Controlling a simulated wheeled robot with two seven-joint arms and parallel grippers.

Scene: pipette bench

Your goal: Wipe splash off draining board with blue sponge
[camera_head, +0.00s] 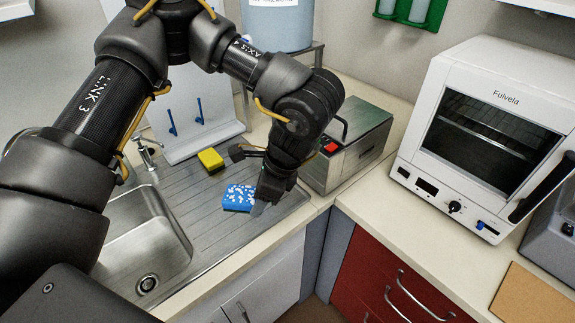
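The blue sponge (239,198), speckled white on top, lies on the ribbed steel draining board (190,205) right of the sink basin. My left gripper (252,172) reaches down over the board from above. Its fingers are spread, one towards the yellow sponge and one close by the right side of the blue sponge. Nothing shows between them; I cannot tell whether that finger touches the blue sponge. A small pale patch (258,209) shows right of the blue sponge; it may be the splash or part of a fingertip. My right gripper is out of view.
A yellow sponge (211,160) lies behind the blue one. A white peg rack (190,128) stands at the back, a steel box with a red switch (345,145) to the right. The sink basin (145,245) is at left, a white oven (485,130) far right.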

